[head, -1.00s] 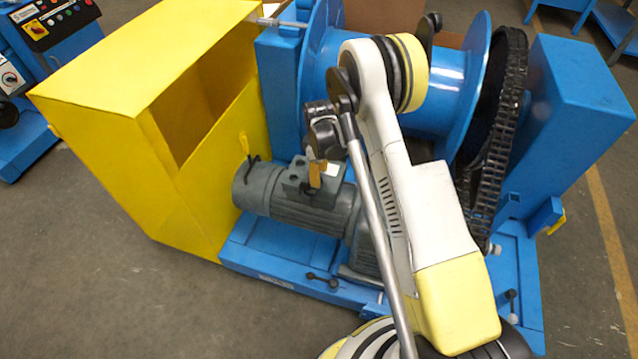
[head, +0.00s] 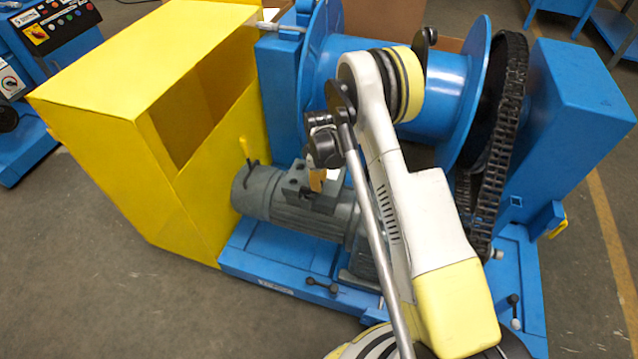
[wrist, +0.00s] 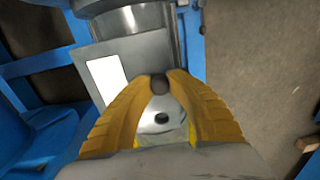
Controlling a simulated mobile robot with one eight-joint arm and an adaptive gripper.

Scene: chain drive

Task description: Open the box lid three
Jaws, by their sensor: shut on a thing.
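A grey motor (head: 262,197) lies on the blue machine base, with a small grey terminal box on its top (head: 293,181). My gripper (head: 316,181) is at this box, its orange fingers pointing down. In the wrist view, my gripper (wrist: 160,82) is shut on a small dark knob (wrist: 160,87) at the edge of a grey lid with a white label (wrist: 107,76). A grey round-ended part with a dark hole (wrist: 162,119) shows between the fingers. I cannot tell whether the lid is raised. No lid is marked three.
A large yellow guard (head: 95,150) stands left of the motor. Behind it are a blue drum (head: 445,100) and a black chain (head: 490,170). A blue housing (head: 580,110) stands at the right. The floor at the front left is clear.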

